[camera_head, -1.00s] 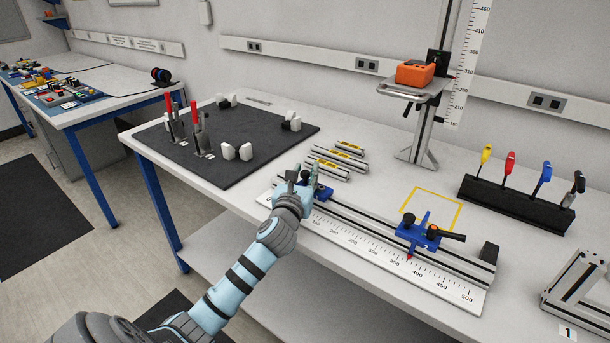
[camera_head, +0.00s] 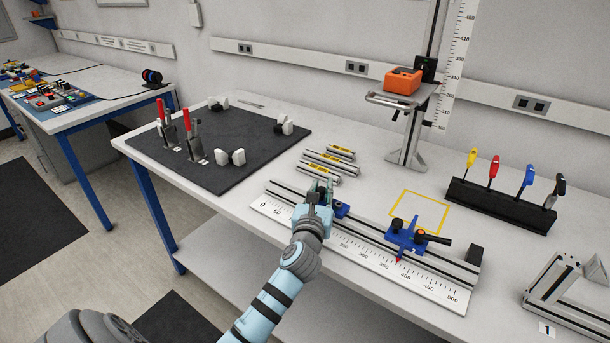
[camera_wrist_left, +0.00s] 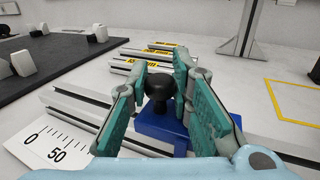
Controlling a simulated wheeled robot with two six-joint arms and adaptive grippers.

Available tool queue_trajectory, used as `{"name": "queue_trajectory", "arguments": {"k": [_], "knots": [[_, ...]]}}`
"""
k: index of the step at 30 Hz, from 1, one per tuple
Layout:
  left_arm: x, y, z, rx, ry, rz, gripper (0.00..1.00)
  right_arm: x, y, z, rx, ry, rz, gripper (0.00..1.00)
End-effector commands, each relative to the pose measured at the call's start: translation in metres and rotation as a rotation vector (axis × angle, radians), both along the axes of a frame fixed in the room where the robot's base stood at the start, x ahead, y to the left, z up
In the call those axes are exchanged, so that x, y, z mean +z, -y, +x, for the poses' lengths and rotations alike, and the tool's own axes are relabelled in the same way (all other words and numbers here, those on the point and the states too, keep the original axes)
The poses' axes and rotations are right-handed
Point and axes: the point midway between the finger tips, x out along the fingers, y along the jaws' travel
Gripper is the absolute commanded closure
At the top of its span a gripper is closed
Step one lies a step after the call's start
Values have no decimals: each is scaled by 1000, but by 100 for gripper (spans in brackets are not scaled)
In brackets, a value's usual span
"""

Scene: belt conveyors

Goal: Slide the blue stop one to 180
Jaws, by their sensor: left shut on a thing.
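A blue stop (camera_head: 341,209) with a black knob (camera_wrist_left: 160,86) sits on the twin-bar rail (camera_head: 452,259) behind a white scale (camera_head: 436,288). My left gripper (camera_head: 319,190) is at this stop, its green fingers on either side of the black knob, shut on it; the left wrist view shows the gripper (camera_wrist_left: 168,95) there too. The arm hides the scale under this stop, between about 50 and 200. A second blue stop (camera_head: 405,235) with black knobs and a red pointer sits further right on the rail, near 400. My right gripper is not in view.
Several silver bars with yellow labels (camera_head: 328,163) lie behind the rail. A yellow square (camera_head: 419,211) is marked on the table. A black end block (camera_head: 475,256) closes the rail's right end. A dark mat with clamps (camera_head: 240,135) lies left.

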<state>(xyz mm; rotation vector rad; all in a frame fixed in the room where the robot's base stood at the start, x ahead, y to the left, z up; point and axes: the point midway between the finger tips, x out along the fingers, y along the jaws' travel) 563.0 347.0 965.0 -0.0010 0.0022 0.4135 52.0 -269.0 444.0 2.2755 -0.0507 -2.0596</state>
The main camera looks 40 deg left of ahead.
Motion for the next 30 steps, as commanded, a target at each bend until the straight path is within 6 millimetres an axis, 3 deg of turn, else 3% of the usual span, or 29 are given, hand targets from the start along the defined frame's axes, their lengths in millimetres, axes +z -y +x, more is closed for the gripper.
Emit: {"name": "queue_trajectory", "arguments": {"k": [3,11,12,22,26,30], "knots": [[0,9,0,0,-1,1,100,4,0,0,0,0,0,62],[-1,8,0,0,0,3,100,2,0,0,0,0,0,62],[-1,8,0,0,0,3,74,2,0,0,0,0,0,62],[0,9,-1,0,1,3,72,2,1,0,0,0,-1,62],[-1,16,-17,0,0,1,72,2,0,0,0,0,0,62],[-2,31,-52,-1,-1,-2,72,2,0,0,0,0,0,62]]}}
